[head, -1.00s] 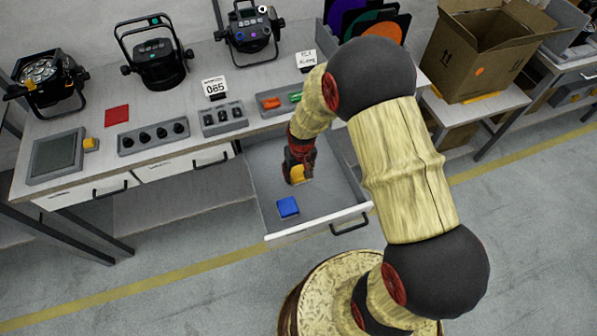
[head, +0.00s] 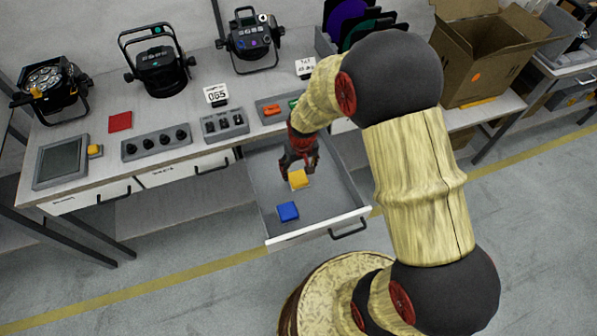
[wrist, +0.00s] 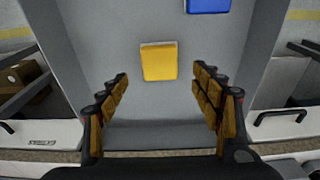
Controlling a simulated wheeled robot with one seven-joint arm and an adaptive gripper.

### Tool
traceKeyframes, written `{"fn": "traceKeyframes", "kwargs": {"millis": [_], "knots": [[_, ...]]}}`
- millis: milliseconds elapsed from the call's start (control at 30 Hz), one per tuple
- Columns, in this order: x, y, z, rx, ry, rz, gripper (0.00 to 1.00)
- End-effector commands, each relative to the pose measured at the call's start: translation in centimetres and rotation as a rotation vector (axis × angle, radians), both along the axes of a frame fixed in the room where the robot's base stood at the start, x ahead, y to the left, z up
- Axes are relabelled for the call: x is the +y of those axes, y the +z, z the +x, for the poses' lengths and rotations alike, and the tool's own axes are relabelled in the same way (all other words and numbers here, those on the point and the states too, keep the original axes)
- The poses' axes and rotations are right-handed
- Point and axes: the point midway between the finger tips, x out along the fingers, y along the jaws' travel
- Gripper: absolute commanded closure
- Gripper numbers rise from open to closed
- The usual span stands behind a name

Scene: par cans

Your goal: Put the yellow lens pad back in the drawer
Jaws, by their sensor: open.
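The yellow lens pad (head: 299,179) lies flat on the floor of the open drawer (head: 335,213). In the wrist view the yellow lens pad (wrist: 158,62) lies ahead of the fingertips, between their lines, with bare drawer floor around it. My gripper (head: 300,163) is over the drawer, behind the pad in the head view. In the wrist view my gripper (wrist: 162,80) has its fingers spread wide with nothing between them. A blue pad (head: 288,211) lies nearer the drawer front, and shows at the top edge of the wrist view (wrist: 208,5).
The bench carries a red pad (head: 120,121), a row of dark knobs in a tray (head: 157,146), a small tray of orange and green items (head: 262,115) and several stage lamps. A cardboard box (head: 480,70) stands at right. The drawer's front area is clear around the blue pad.

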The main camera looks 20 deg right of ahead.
Motion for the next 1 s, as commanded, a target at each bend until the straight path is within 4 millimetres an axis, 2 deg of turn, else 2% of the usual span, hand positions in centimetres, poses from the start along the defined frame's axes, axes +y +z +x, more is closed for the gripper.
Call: {"fn": "traceKeyframes", "kwargs": {"millis": [33, 100, 367, 467, 567, 667, 700, 800, 900, 1000], "knots": [[0.0, 1.3, -0.1, -0.002, 0.0, 0.0, 0.35], [0.0, 2.4, -0.3, -0.001, 0.0, 0.0, 0.35], [0.0, 4.9, -0.6, -0.002, 0.0, 0.0, 0.35], [0.0, 7.3, -0.5, -0.024, 0.001, 0.0, 0.35], [0.0, 12.3, -1.0, -0.068, 0.002, 0.0, 0.35], [0.0, 18.8, -3.0, -0.125, 0.004, -0.001, 0.35], [0.0, 21.2, -4.1, -0.149, 0.005, -0.001, 0.35], [0.0, 26.7, -7.6, -0.208, 0.007, -0.002, 0.35], [0.0, 30.9, -11.6, -0.263, 0.009, -0.003, 0.35], [0.0, 33.5, -15.3, -0.31, 0.011, -0.003, 0.35]]}}
